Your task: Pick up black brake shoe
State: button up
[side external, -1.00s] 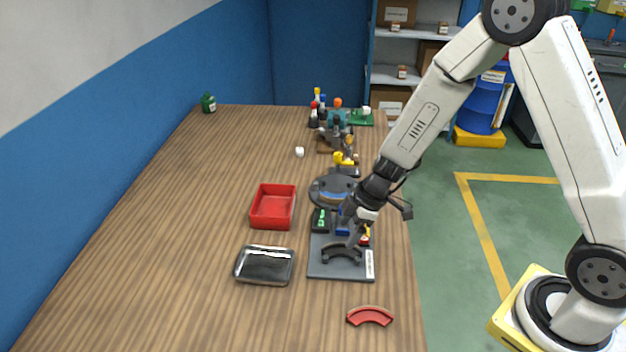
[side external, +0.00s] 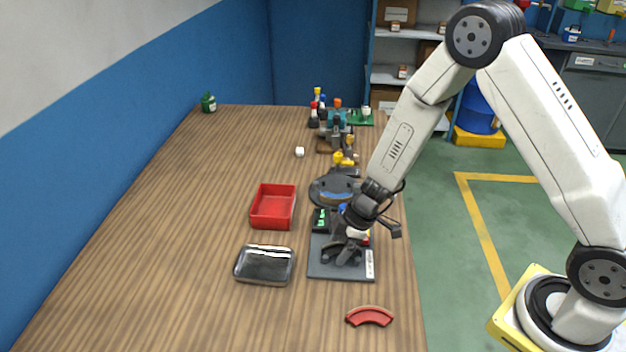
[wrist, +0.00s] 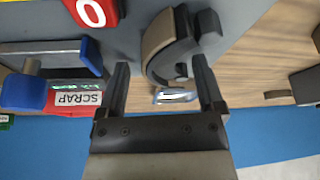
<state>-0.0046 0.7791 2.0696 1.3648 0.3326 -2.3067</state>
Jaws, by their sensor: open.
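The black brake shoe (side external: 329,255) lies on the grey board (side external: 323,271) near its front in the side view, partly hidden by my gripper. In the wrist view the shoe (wrist: 160,48) is a dark curved piece with a tan-brown outer face. My gripper (side external: 343,250) is low over the board, at the shoe. In the wrist view my gripper (wrist: 161,64) is open, with one finger on each side of the curved shoe's near part. No grip shows. Whether a finger touches the shoe I cannot tell.
A red bin (side external: 272,222) and a metal tray (side external: 264,265) stand left of the board. A red curved piece (side external: 369,316) lies in front. A dark round disc (side external: 325,182) and several small items stand behind. The left of the table is clear.

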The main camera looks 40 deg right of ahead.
aim_at(340, 246)
dwell(0.4)
grip_shut()
jog(key=shift+r, duration=0.1)
notch_tip(340, 246, up, 10)
dwell(1.1)
dwell(0.4)
